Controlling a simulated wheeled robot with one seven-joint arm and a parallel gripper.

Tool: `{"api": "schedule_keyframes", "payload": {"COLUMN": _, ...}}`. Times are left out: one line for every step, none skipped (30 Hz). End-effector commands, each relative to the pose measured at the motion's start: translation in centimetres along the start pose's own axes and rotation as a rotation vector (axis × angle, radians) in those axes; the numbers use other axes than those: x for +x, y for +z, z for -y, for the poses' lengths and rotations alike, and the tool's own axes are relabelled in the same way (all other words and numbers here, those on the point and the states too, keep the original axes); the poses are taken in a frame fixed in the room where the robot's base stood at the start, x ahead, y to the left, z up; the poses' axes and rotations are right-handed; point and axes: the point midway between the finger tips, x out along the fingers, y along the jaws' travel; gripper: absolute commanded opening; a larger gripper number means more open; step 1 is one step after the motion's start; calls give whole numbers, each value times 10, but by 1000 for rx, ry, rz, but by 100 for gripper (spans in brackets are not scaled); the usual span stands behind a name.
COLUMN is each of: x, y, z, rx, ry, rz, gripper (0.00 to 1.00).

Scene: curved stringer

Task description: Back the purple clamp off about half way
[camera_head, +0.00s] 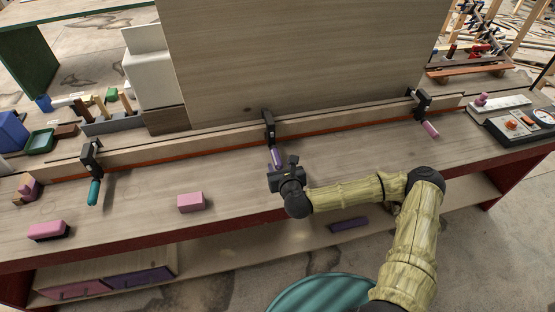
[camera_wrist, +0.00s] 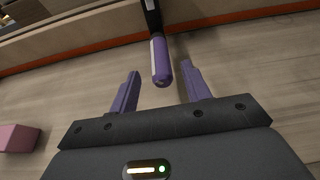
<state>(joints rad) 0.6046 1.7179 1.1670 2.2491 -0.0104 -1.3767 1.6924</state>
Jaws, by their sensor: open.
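The purple clamp (camera_head: 269,128) is the middle one of three on the long wooden strip, with its purple handle (camera_head: 276,157) pointing toward me and down. In the wrist view the purple handle (camera_wrist: 160,62) sits between and just beyond the tips of my gripper's two purple fingers (camera_wrist: 158,80). My gripper (camera_head: 284,166) is open, with a gap on both sides of the handle and nothing held. The clamp's upper body is mostly outside the wrist view.
A teal-handled clamp (camera_head: 93,190) is at left and a pink-handled clamp (camera_head: 430,130) at right. Pink blocks (camera_head: 191,202) lie on the bench front. A tall wooden panel (camera_head: 300,55) stands behind the strip. A control box (camera_head: 515,124) is at far right.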

Motion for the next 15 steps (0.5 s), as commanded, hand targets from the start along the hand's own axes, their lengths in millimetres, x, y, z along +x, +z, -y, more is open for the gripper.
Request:
{"api": "schedule_keyframes", "payload": {"x": 8, "y": 1, "z": 0, "rx": 0, "ry": -2, "rz": 0, "gripper": 48}}
{"api": "schedule_keyframes", "payload": {"x": 12, "y": 1, "z": 0, "rx": 1, "ry": -1, "rz": 0, "gripper": 48}}
{"api": "schedule_keyframes", "payload": {"x": 18, "y": 1, "z": 0, "rx": 1, "ry": 0, "rz": 0, "gripper": 48}}
{"api": "schedule_keyframes", "payload": {"x": 22, "y": 1, "z": 0, "rx": 0, "ry": -1, "rz": 0, "gripper": 48}}
{"api": "schedule_keyframes", "payload": {"x": 27, "y": 1, "z": 0, "rx": 0, "ry": 0, "rz": 0, "gripper": 48}}
{"api": "schedule_keyframes", "payload": {"x": 32, "y": 1, "z": 0, "rx": 1, "ry": -1, "rz": 0, "gripper": 48}}
{"api": "schedule_keyframes", "payload": {"x": 35, "y": 1, "z": 0, "rx": 0, "ry": -1, "rz": 0, "gripper": 48}}
{"api": "schedule_keyframes", "payload": {"x": 39, "y": 1, "z": 0, "rx": 0, "ry": 0, "rz": 0, "gripper": 48}}
{"api": "schedule_keyframes", "payload": {"x": 42, "y": 1, "z": 0, "rx": 0, "ry": 0, "rz": 1, "gripper": 48}}
{"api": "schedule_keyframes", "payload": {"x": 45, "y": 1, "z": 0, "rx": 0, "ry": 0, "rz": 1, "gripper": 48}}
{"api": "schedule_keyframes", "payload": {"x": 47, "y": 0, "z": 0, "rx": -1, "ry": 0, "rz": 1, "gripper": 48}}
{"api": "schedule_keyframes", "payload": {"x": 49, "y": 0, "z": 0, "rx": -1, "ry": 1, "rz": 1, "gripper": 48}}
{"api": "schedule_keyframes", "payload": {"x": 50, "y": 0, "z": -1, "rx": -1, "ry": 2, "rz": 1, "gripper": 48}}
{"api": "schedule_keyframes", "payload": {"x": 50, "y": 0, "z": 0, "rx": -1, "ry": 2, "rz": 1, "gripper": 48}}
{"api": "schedule_keyframes", "payload": {"x": 51, "y": 0, "z": 0, "rx": -1, "ry": 2, "rz": 1, "gripper": 48}}
